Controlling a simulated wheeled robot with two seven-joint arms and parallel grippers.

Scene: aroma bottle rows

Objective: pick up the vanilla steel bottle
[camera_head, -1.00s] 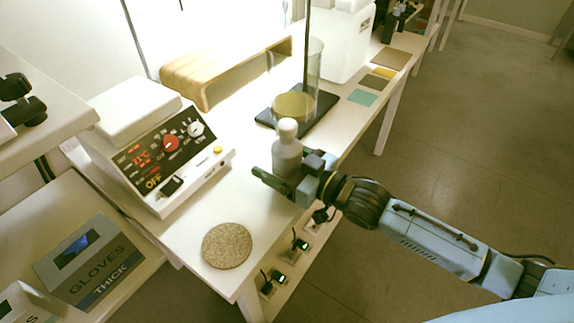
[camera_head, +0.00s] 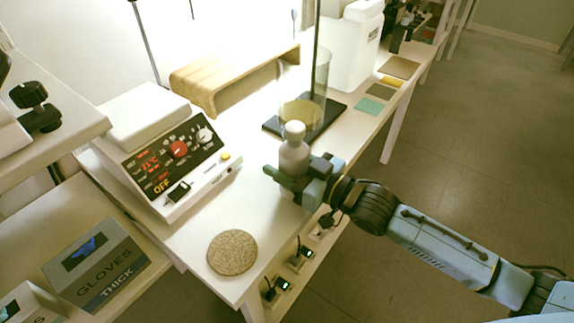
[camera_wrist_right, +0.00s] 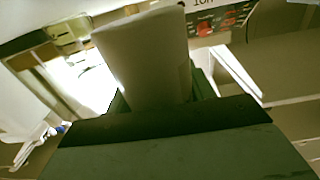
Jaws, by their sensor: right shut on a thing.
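A grey steel bottle with a pale rounded cap (camera_head: 294,150) stands upright near the table's right edge in the head view. I cannot read a label on it. My right gripper (camera_head: 290,180) is shut on its lower body, which the fingers partly hide. In the right wrist view the bottle (camera_wrist_right: 145,60) fills the middle, between the jaws. I cannot tell whether its base touches the table. My left gripper is not in view.
A white device with dials (camera_head: 170,150) stands left on the table (camera_head: 200,235), near a round cork mat (camera_head: 232,252). A glass cylinder on a black stand base (camera_head: 335,108) is just behind the bottle. A wooden riser (camera_head: 215,80) is farther back.

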